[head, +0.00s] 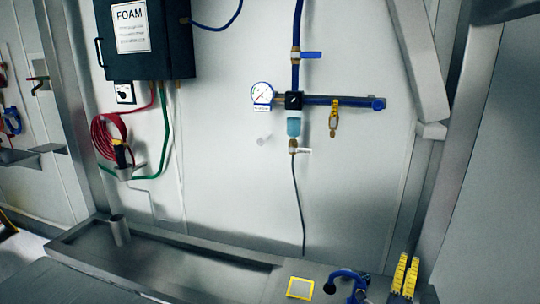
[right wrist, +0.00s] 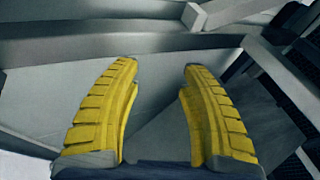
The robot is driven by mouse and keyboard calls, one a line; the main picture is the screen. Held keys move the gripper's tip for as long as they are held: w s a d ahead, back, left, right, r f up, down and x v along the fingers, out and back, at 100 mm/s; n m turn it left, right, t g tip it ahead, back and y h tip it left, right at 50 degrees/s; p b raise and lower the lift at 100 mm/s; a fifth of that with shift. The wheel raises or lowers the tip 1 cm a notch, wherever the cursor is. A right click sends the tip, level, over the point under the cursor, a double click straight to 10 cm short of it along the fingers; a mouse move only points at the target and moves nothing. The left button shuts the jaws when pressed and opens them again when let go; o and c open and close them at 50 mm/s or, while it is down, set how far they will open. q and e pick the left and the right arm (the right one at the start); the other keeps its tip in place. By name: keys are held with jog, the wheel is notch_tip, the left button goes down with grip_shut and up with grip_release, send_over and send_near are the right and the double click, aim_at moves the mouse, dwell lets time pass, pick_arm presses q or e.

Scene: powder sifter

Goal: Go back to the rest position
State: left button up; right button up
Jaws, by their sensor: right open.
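My right gripper (head: 409,259) shows at the bottom right of the head view, with two yellow ridged fingers pointing up over the right end of the metal counter. In the right wrist view the same gripper (right wrist: 160,67) has its fingers well apart, with nothing between them. Beyond them are only grey surfaces and metal beams. A dark blue curved object (head: 346,277) lies left of the gripper at the bottom edge of the head view; I cannot tell exactly what it is. My left gripper is in neither view.
A yellow square outline (head: 300,279) marks the metal counter (head: 190,262). A grey cylinder (head: 119,231) stands at its left. On the wall are a black FOAM box (head: 178,45), a red coiled hose (head: 103,137) and blue piping with a gauge (head: 262,94). A slanted metal beam (head: 415,60) is at right.

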jog(key=s+a+f+n+t+y, duration=0.1)
jog(key=s+a+f+n+y, duration=0.1)
jog(key=a+n+y, duration=0.6)
jog(key=s+a+f+n+t+y, duration=0.1)
jog(key=a+f+n+y, duration=0.1)
jog(key=a+n+y, duration=0.5)
jog(key=s+a+f+n+g, duration=0.2)
jog(key=s+f+n+g, duration=0.35)
jog(key=f+n, duration=0.35)
jog(key=s+d+f+n+g+h, duration=0.3)
jog(key=s+f+n+g, duration=0.3)
jog(key=s, duration=0.5)
jog(key=s+d+f+n+g+h, duration=0.2)
jog(key=s+d+g+h, duration=0.15)
jog(key=s+d, duration=0.55)
jog(key=s+a+f+g+y, duration=0.1)
jog(key=s+a+f, duration=0.1)
jog(key=f, duration=0.9)
jog(key=s+a+f+y, duration=0.1)
jog(key=a+f, duration=0.2)
jog(key=f, duration=0.8)
jog(key=s+a+f+g, duration=0.1)
jog(key=s+a+f, duration=0.1)
jog(key=f, duration=0.8)
jog(key=s+f+m+g+y, duration=0.2)
jog(key=s+f+m, duration=0.1)
jog(key=s+f, duration=1.7)
jog(key=shift+s+a+g, duration=0.15)
jog(key=shift+s+g, duration=0.25)
jog(key=shift+s, duration=0.3)
